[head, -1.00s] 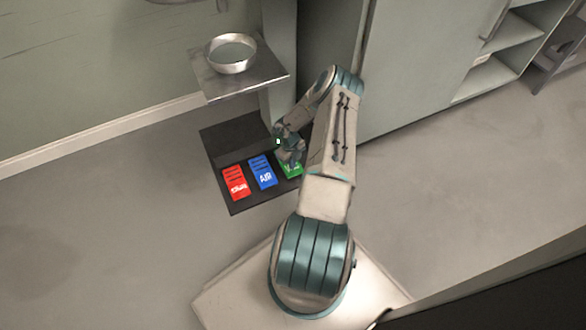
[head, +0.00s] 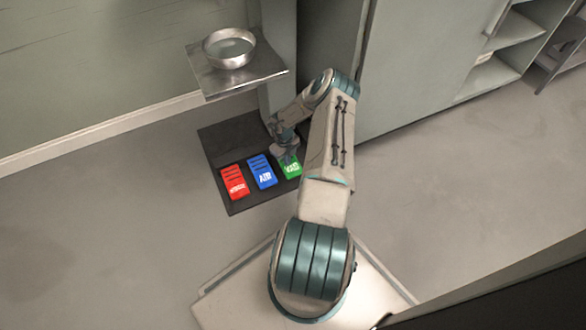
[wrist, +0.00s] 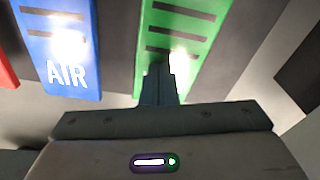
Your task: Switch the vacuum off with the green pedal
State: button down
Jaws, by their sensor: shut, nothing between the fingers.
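The green pedal (head: 292,168) is the rightmost of three pedals on a dark floor plate, partly hidden by my gripper in the head view. In the wrist view the green pedal (wrist: 178,40) fills the upper middle. My gripper (wrist: 158,75) is shut and empty, with its fingertips over the green pedal's lower left part. In the head view my gripper (head: 285,158) is at the green pedal's upper part. I cannot tell whether the fingertips touch it.
A blue pedal marked AIR (head: 263,172) and a red pedal (head: 235,182) lie to the left on the dark plate (head: 225,135). A metal bowl (head: 229,48) stands on a shelf (head: 262,70) above. A cabinet (head: 420,60) is to the right. Open floor lies left.

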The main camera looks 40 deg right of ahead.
notch_tip(320, 180, up, 8)
jog(key=p, duration=0.3)
jog(key=shift+w+f+p, duration=0.2)
jog(key=shift+w+p, duration=0.15)
jog(key=shift+w, duration=0.05)
jog(key=shift+s, duration=0.1)
